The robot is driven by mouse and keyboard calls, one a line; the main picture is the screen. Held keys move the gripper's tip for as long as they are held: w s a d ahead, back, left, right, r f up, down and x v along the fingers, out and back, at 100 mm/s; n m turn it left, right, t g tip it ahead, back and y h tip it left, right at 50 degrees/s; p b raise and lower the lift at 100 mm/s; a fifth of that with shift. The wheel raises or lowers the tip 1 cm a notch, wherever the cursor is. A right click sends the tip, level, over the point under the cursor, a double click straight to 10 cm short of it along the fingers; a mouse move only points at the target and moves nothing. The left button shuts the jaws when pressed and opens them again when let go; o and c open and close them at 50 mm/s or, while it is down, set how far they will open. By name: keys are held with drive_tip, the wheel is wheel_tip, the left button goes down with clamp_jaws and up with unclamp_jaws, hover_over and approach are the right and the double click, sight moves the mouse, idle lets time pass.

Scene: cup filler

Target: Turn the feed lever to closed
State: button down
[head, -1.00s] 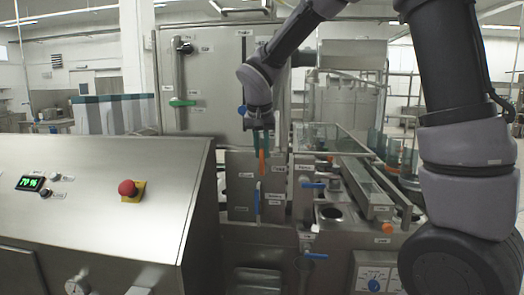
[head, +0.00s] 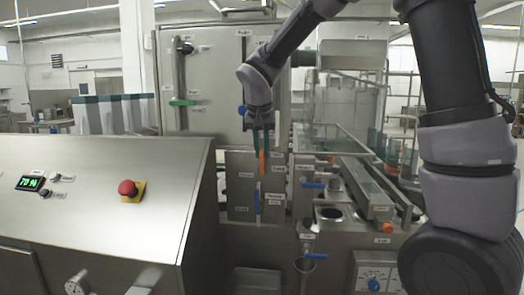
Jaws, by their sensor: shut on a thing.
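My gripper (head: 263,148) points down at the upright steel panel in the middle of the head view. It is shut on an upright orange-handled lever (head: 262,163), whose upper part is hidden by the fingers. The labels around this lever are too small to read, so I cannot confirm that it is the feed lever or which mark it points to.
A sloped steel console (head: 95,190) with a red stop button (head: 128,188) fills the left. A green-handled lever (head: 182,102) is on the cabinet door behind.

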drive_tip(key=shift+a, duration=0.2)
drive_tip(key=shift+w+a+f+n+g+h, duration=0.2)
drive_tip(key=shift+a+h, duration=0.5)
drive_tip(key=shift+h, duration=0.5)
drive_tip(key=shift+w+a+f+n+g+h, duration=0.15)
drive_tip(key=shift+a+f+n+h, duration=0.2)
drive_tip(key=shift+a+h, duration=0.6)
drive_tip(key=shift+w+a+f+n+g+h, duration=0.15)
drive_tip(key=shift+a+f+n+h, duration=0.2)
drive_tip(key=shift+h, duration=1.1)
drive_tip(key=shift+s+r, duration=0.1)
drive_tip(key=c, duration=0.8)
unclamp_jaws()
drive_tip(key=shift+a, duration=0.1)
